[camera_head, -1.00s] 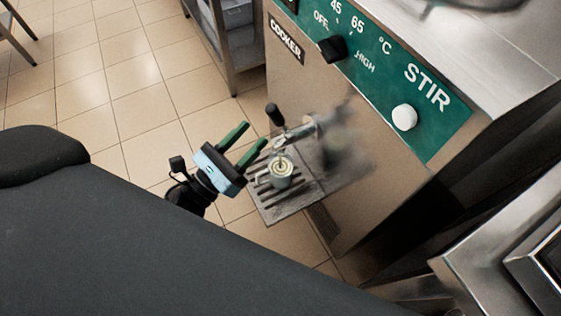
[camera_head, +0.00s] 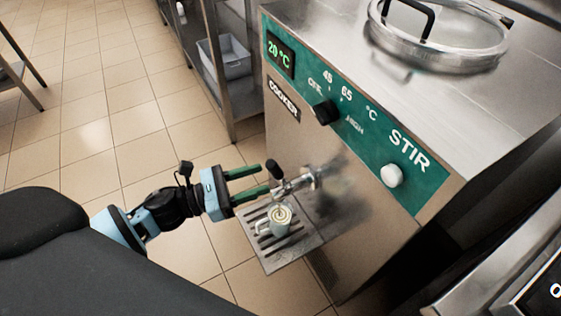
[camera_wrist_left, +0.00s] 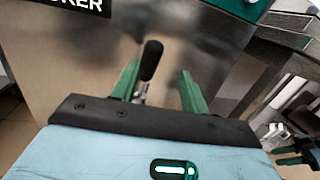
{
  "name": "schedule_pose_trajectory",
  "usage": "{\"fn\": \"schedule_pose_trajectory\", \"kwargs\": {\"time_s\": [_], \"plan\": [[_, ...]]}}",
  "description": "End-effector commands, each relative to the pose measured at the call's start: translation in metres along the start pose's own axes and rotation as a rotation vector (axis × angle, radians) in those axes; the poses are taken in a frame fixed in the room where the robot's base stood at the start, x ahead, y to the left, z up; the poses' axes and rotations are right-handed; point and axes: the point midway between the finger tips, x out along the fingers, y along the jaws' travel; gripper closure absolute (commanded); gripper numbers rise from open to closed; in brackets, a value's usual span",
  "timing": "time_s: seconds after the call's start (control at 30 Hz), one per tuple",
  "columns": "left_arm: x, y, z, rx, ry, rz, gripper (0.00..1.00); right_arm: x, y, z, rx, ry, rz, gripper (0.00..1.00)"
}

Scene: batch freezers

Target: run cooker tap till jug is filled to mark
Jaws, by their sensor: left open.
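The cooker tap (camera_head: 295,184) sticks out of the cooker's front, with a black-knobbed lever (camera_head: 274,169) standing up. A small pale jug (camera_head: 281,221) with a handle stands upright on the slatted drip tray (camera_head: 260,259) below the spout. Its inside looks pale with rings; I cannot make out a mark, the level or a stream. My left gripper (camera_head: 263,180) is open, with its green fingers pointing at the tap lever. In the left wrist view, the lever knob (camera_wrist_left: 151,60) shows between the fingers, apparently without being gripped. A dark and green shape at the right edge may be my right gripper (camera_wrist_left: 303,149).
The cooker panel (camera_head: 350,120) carries a 20 °C display (camera_head: 280,55), a black temperature knob (camera_head: 323,112) and a white stir knob (camera_head: 391,176). A steel shelf rack (camera_head: 222,100) with a grey bin stands behind. Tiled floor left of the cooker is open.

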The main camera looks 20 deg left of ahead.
Motion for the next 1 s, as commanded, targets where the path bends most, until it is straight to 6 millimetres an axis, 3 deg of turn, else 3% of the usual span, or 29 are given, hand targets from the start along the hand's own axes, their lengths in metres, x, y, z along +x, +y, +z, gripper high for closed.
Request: {"fn": "schedule_pose_trajectory", "kwargs": {"time_s": [0.2,0.53,1.0], "plan": [[-0.006,0.016,0.009,0.113,0.069,-0.063,0.55,-0.007,-0.003,-0.002,0.011,0.0,-0.001,0.64],[-0.004,0.018,0.01,0.129,0.078,-0.072,0.55,-0.008,-0.004,-0.001,0.012,-0.004,-0.002,0.64],[0.055,0.014,0.006,0.129,0.075,-0.072,0.55,-0.013,-0.002,-0.009,0.001,0.008,-0.002,0.64]]}}
